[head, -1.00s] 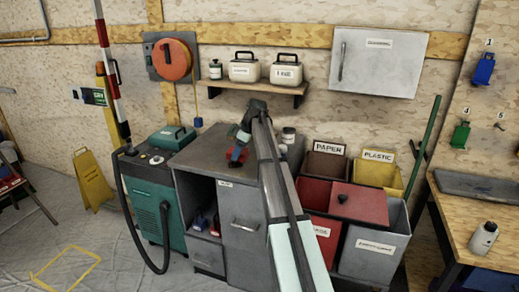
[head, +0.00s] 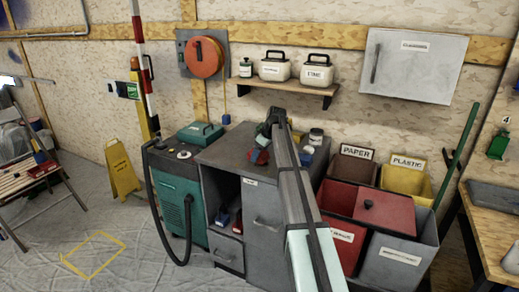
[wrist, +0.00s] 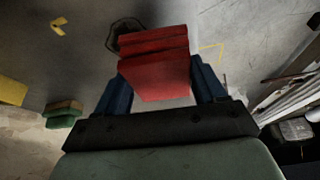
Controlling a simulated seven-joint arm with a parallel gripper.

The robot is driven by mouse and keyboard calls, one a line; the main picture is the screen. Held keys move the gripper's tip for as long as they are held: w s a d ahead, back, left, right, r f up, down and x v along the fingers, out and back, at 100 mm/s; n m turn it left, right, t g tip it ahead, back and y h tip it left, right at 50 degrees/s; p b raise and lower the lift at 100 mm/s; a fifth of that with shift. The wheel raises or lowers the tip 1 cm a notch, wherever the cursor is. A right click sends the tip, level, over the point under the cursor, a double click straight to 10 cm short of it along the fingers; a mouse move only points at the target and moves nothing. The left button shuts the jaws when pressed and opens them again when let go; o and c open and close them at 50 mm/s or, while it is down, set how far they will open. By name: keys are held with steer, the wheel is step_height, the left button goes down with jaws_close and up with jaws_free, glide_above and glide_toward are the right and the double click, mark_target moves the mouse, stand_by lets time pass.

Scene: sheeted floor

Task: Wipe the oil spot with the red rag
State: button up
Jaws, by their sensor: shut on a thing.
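My gripper (wrist: 158,92) has blue fingers and is shut on the red rag (wrist: 158,62), a folded block with layered edges. In the head view, the rag (head: 258,157) shows at the end of my arm, over the top of the grey cabinet (head: 222,153). A gap between rag and cabinet top cannot be made out. A dark, irregular round mark shows partly behind the rag in the wrist view; I cannot tell whether it is the oil spot. No oil spot is clearly visible in the head view.
A green machine (head: 172,205) with a black hose stands left of the cabinet. Labelled bins (head: 385,205) stand on its right. A yellow outline (head: 93,255) marks clear floor at the front left, near a yellow floor sign (head: 122,170). A folding table (head: 38,175) is far left.

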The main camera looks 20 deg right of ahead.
steer(key=shift+f, duration=1.6)
steer(key=shift+w+d+f, duration=0.4)
steer(key=shift+w+f, duration=0.1)
steer(key=shift+f, duration=0.05)
steer(key=shift+c, duration=0.3)
steer(key=shift+w+d, duration=2.4)
steer(key=shift+s+a, duration=2.85)
steer(key=shift+s, duration=0.15)
step_height(320, 180, up, 2)
steer(key=shift+w+r, duration=0.15)
steer(key=shift+r, duration=2.9)
